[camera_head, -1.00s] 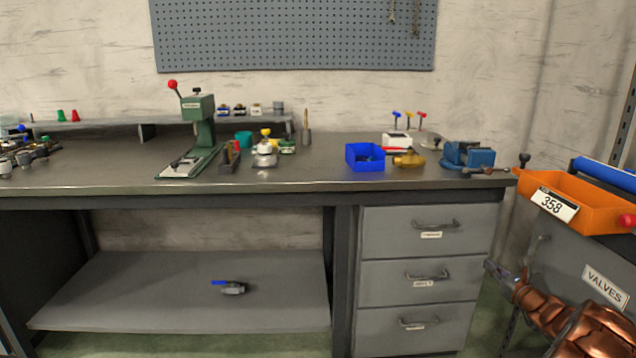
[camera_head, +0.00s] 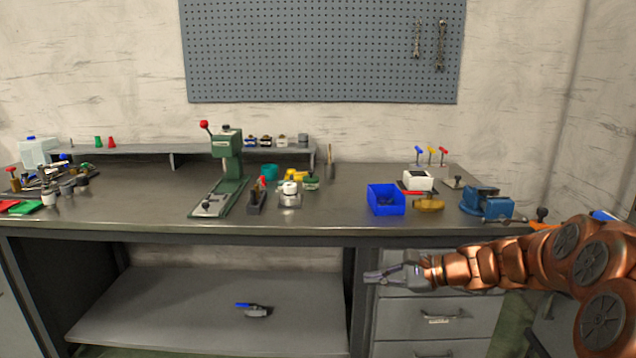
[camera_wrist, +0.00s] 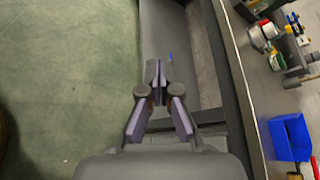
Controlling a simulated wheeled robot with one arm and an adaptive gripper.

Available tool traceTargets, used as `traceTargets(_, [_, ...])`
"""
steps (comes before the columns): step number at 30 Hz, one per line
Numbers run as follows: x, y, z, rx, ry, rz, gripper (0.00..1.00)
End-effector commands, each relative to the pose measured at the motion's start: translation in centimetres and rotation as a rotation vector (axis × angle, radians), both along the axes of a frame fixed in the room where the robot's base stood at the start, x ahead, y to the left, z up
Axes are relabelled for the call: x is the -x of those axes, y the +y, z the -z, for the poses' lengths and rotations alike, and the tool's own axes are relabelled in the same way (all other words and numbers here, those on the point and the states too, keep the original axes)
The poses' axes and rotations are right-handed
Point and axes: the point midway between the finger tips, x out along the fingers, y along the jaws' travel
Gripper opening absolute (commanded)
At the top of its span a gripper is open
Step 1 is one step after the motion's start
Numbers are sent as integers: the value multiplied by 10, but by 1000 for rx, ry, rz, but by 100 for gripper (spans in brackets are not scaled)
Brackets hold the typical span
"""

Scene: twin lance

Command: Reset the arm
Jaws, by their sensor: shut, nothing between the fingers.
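My copper-coloured arm reaches in from the right in the head view. My gripper (camera_head: 372,276) is in front of the top drawer of the bench, below the tabletop edge. It points left and holds nothing. In the wrist view my gripper (camera_wrist: 156,68) has its fingertips together, with the green floor and the lower shelf beyond them.
The workbench (camera_head: 330,226) carries a green press (camera_head: 228,160), a blue bin (camera_head: 385,200), a white box (camera_head: 418,180) and a blue vise (camera_head: 486,203). A blue-handled valve (camera_head: 256,310) lies on the lower shelf (camera_head: 200,325). Floor in front looks clear in the wrist view.

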Motion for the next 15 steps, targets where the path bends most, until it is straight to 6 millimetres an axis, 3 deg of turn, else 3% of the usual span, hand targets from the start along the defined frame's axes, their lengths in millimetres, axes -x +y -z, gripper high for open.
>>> traceTargets(1, [18, 14, -19, 42, -16, -55, 0])
traceTargets(6, [80, 47, -37, 187, -49, -233, 0])
traceTargets(15, [189, 67, -62, 445, -107, -531, 0])
